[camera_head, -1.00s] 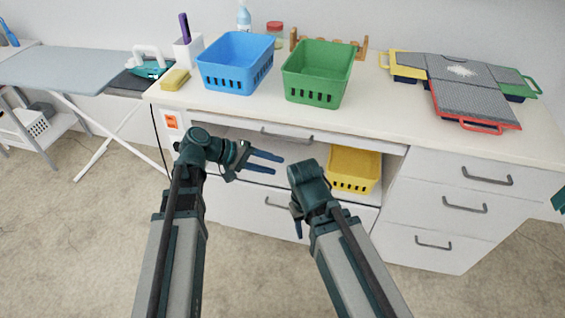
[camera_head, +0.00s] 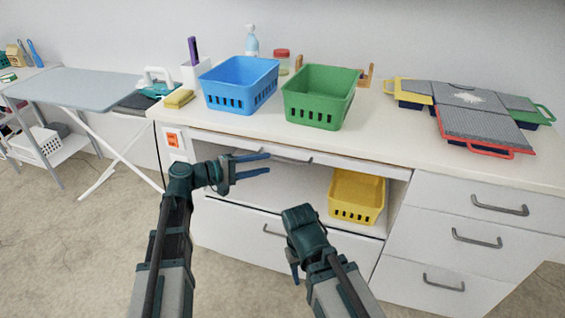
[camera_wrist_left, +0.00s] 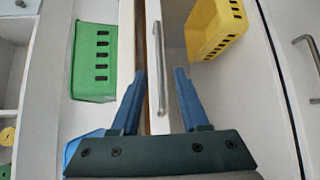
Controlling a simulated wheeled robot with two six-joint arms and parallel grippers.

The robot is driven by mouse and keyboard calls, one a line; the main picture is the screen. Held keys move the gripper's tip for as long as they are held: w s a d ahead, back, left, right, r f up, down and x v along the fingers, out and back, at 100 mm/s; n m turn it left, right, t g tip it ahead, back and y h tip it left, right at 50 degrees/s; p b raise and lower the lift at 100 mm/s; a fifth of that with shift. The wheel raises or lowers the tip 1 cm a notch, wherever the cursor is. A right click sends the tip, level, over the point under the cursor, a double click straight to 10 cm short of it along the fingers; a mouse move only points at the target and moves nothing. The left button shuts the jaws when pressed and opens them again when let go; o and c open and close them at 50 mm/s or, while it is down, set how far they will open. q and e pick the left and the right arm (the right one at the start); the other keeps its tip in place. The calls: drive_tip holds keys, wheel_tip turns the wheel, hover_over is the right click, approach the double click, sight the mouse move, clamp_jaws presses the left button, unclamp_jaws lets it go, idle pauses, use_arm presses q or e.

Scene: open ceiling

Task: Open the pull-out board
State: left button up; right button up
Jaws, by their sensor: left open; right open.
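The pull-out board (camera_head: 233,142) is a thin white front under the countertop, with a grey bar handle (camera_head: 290,159). It looks pushed in. My left gripper (camera_head: 268,163) is open, its blue fingers pointing right close in front of the board near the handle. In the left wrist view the handle (camera_wrist_left: 158,60) lies between the two spread fingers of the left gripper (camera_wrist_left: 160,72), with no clear contact. My right gripper (camera_head: 294,270) is lower, in front of the cabinet, pointing down; its fingers are largely hidden by its wrist.
A yellow basket (camera_head: 357,196) sits in the open shelf below the board. Blue (camera_head: 238,83) and green (camera_head: 319,96) baskets stand on the countertop above. Drawers (camera_head: 470,208) are to the right. An ironing board (camera_head: 75,89) is at the left.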

sight(281, 160)
use_arm(q)
drive_tip(key=x, duration=0.7)
drive_tip(key=shift+w+d+b, duration=0.1)
drive_tip(key=shift+b, duration=0.3)
clamp_jaws()
idle(1.0)
